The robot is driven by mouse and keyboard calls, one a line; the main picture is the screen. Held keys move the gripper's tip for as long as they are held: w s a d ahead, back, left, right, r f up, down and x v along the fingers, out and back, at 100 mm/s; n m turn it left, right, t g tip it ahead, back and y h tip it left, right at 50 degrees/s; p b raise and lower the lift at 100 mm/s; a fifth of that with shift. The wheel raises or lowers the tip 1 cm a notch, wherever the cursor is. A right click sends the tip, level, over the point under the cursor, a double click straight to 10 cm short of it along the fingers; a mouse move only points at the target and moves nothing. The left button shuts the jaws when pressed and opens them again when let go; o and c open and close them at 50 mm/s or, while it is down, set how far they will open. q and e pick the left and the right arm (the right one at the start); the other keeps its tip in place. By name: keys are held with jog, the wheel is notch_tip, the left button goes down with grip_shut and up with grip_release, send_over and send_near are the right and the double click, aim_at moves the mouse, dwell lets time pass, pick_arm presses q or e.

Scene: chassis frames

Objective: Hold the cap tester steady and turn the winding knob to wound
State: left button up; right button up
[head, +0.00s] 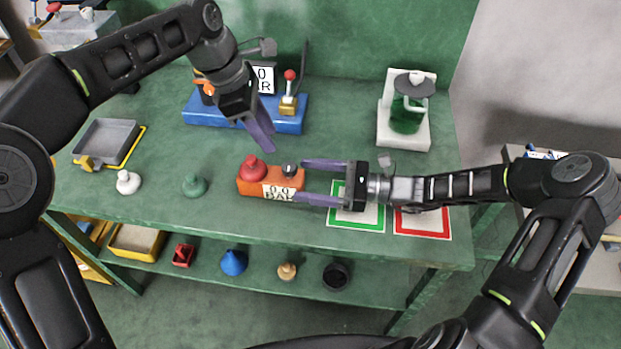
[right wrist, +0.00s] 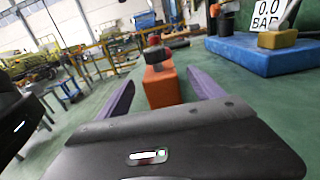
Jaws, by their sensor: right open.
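The orange box (head: 248,185), which I take to be the cap tester, sits on the green table with a "0.0 BAR" label on its front. A red rounded knob (head: 252,168) is on its left top and a small dark knob (head: 289,170) on its right top; I cannot tell which is the winding knob. My right gripper (head: 303,180) is open at the box's right end. In the right wrist view the orange box (right wrist: 161,88) shows between its spread fingers. My left gripper (head: 264,138) hangs above and behind the box, apart from it; its finger gap is unclear.
A blue device (head: 230,118) with a gauge and red-tipped lever stands behind. A white stand with a green jar (head: 407,118) is at back right. Green (head: 357,224) and red (head: 422,232) framed mats lie front right. White (head: 128,182) and green (head: 194,185) caps lie left.

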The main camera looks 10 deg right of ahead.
aim_at(276, 175)
jog(key=shift+x, duration=3.95)
jog(key=shift+c, duration=0.5)
grip_shut()
